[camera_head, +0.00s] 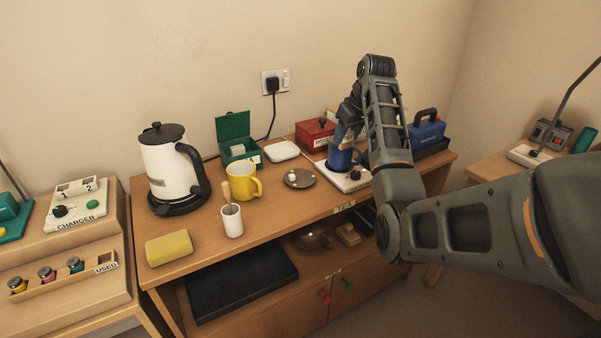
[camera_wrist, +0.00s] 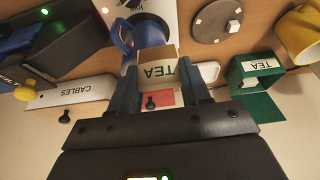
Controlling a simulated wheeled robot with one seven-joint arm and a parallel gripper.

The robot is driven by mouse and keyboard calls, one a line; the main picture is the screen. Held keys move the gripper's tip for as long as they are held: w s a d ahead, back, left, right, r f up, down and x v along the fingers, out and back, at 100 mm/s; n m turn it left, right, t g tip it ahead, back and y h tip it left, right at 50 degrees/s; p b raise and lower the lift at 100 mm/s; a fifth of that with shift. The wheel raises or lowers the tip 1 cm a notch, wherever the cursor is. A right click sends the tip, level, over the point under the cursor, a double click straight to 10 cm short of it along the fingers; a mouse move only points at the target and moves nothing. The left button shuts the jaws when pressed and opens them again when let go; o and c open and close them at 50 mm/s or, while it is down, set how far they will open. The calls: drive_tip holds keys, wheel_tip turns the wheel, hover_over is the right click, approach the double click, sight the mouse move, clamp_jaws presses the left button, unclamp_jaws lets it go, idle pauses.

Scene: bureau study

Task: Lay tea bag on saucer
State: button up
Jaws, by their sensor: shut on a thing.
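My gripper (camera_wrist: 160,92) is shut on the tea bag (camera_wrist: 158,70), a tan and white packet with TEA printed on it. In the head view the tea bag (camera_head: 348,141) is just above the blue mug (camera_head: 341,158), partly hidden by my arm. In the wrist view the mug (camera_wrist: 122,35) is behind the tea bag, and I cannot tell whether they touch. The saucer looks to be the round grey-brown disc (camera_head: 307,183), left of the mug, with small white pieces on it. The disc also shows in the wrist view (camera_wrist: 207,32), apart from the gripper.
The mug stands on a white warmer (camera_head: 356,183) with a knob. A yellow mug (camera_head: 240,188), an open green tea box (camera_head: 231,150) and a white cup (camera_head: 232,221) with a wooden handle in it are left of the disc. A kettle (camera_head: 167,165) stands farther left.

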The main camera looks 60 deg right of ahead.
drive_tip(key=w+a+f, duration=0.4)
drive_tip(key=w, duration=0.1)
drive_tip(key=w+a+f+p, duration=0.1)
drive_tip(key=w+a+f, duration=0.1)
drive_tip(key=w, duration=0.1)
drive_tip(key=shift+a, duration=0.2)
drive_tip(key=shift+w+f+p, duration=0.1)
drive_tip(key=shift+f+p, duration=0.2)
drive_tip(key=shift+f, duration=1.85)
drive_tip(key=shift+a, duration=0.1)
drive_tip(key=o, duration=1)
drive_tip(key=shift+f, duration=0.1)
drive_tip(key=v, duration=1.2)
